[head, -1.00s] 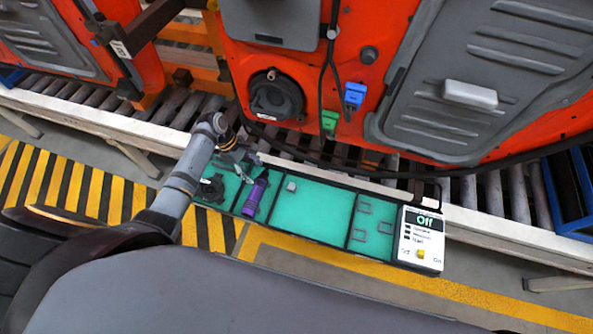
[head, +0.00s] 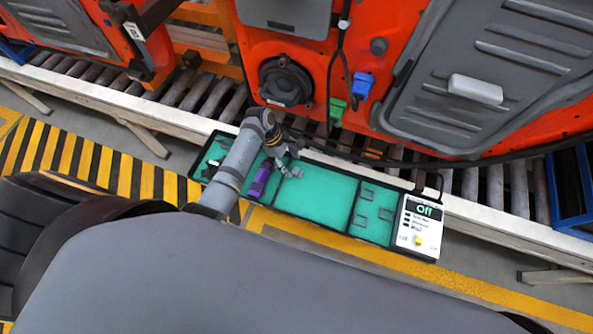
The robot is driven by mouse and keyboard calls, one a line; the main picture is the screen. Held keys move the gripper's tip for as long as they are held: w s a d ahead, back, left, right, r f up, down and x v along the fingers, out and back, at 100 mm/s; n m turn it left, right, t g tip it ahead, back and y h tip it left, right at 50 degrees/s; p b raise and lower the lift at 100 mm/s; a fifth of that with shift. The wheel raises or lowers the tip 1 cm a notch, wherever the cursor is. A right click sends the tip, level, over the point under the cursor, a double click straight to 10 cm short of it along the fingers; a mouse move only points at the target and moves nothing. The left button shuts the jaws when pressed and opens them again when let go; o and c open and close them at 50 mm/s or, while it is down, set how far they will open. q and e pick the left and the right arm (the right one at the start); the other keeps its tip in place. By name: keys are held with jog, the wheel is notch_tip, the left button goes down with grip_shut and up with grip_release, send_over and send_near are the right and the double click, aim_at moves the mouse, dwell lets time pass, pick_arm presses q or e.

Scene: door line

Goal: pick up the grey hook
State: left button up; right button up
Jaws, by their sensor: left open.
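My left gripper (head: 285,160) is over the green tray (head: 318,195), pointing down near the divider by the purple item. It is open. A small grey piece (head: 296,172), which may be the grey hook, shows right at the fingertips; I cannot tell whether they touch it. My right gripper is not in view.
A purple cylinder (head: 260,179) lies just left of the gripper. A white control box (head: 418,228) reading "Off" stands at the tray's right end. The orange door (head: 300,60) with blue and green connectors hangs behind, above the roller conveyor (head: 200,98).

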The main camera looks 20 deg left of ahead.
aim_at(296, 170)
pick_arm(q)
jog(key=x, duration=0.5)
jog(key=shift+d+b, duration=0.2)
jog(key=shift+b, duration=0.1)
jog(key=shift+c, duration=0.5)
jog(key=c, duration=0.9)
